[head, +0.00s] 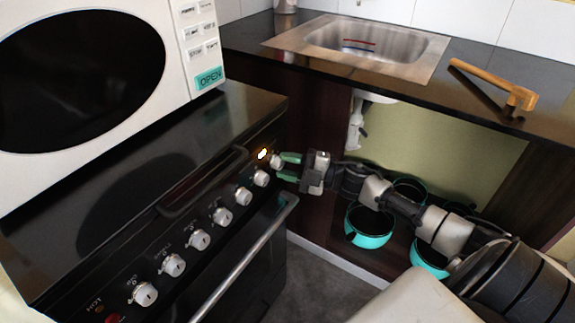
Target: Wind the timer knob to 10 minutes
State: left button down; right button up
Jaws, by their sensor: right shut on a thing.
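A row of several white knobs runs along the black front panel of the stove (222,217) in the head view. My right gripper (284,166) reaches in from the right with its green fingers at the far-end knob (276,162) of this row. It is shut on that knob, which appears to be the timer knob. The markings there are too small to read, so the knob's setting cannot be told. My left gripper is not in view.
The oven door's metal handle (245,258) sticks out below the knobs, and a black handle (203,184) lies above them. A white microwave (185,75) stands over the stove. Teal pots (369,228) sit under the sink counter (450,100), below my right arm.

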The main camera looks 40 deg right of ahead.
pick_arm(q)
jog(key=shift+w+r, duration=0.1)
pick_arm(e)
jog(key=shift+f, duration=0.1)
dwell(0.6)
jog(key=o, duration=0.9)
jog(key=shift+s, duration=0.1)
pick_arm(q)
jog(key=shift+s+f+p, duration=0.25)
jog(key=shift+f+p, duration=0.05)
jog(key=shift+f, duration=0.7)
pick_arm(e)
jog(key=v, duration=1)
jog(key=shift+s+d, duration=0.2)
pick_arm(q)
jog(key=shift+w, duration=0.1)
